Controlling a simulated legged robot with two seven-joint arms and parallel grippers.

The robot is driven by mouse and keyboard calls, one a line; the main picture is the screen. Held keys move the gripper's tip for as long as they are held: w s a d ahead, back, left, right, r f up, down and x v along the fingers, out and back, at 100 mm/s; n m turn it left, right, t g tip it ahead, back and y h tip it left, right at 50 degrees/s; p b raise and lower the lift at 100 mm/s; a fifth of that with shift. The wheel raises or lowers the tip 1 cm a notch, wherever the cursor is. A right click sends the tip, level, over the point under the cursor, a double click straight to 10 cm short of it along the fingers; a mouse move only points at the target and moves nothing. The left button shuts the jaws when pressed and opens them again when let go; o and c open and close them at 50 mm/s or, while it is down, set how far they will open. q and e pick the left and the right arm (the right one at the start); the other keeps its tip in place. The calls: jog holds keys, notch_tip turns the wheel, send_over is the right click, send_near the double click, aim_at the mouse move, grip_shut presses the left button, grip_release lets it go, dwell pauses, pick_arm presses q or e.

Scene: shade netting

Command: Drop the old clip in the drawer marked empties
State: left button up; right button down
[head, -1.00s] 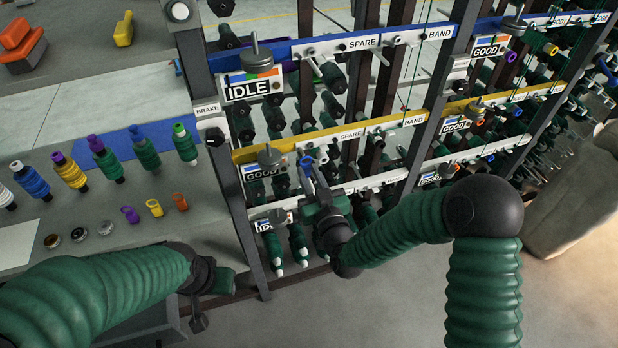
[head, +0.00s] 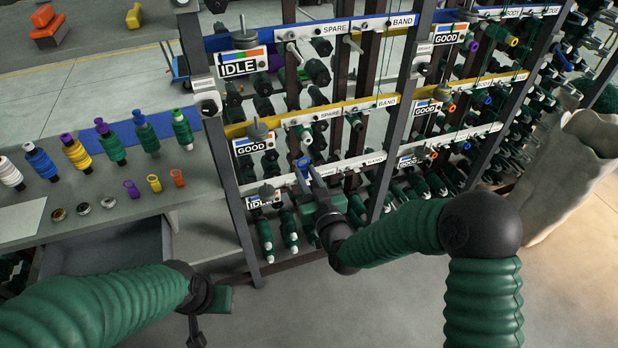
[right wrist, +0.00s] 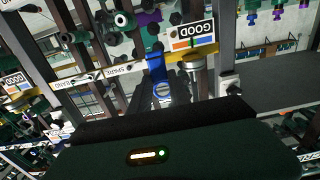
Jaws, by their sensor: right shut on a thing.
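My right gripper (head: 306,172) is shut on a small blue clip (head: 303,162), in front of the rack's lower rail. The right wrist view shows the blue clip (right wrist: 155,68) between the dark fingers, with a blue ring at its near end. Its contact with the rack cannot be told. An open grey drawer (head: 165,238) sits under the bench at the left, partly hidden by my left arm. No drawer marking is readable. My left gripper (head: 206,315) is low in front of the bench; its jaws are not clear.
The bench (head: 120,208) holds several coloured spools, small cups and rings. The rack (head: 232,190) has dark posts, hanging green spools, pegs and signs marked IDLE and GOOD (head: 251,145). Bare floor (head: 290,315) lies between my arms.

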jog(key=shift+s+r, duration=0.2)
jog(key=shift+s, duration=0.15)
jog(key=shift+s+d, duration=0.8)
jog(key=shift+s, duration=0.3)
send_near(307, 169)
jog(key=shift+s, duration=0.3)
jog(key=shift+a, duration=0.1)
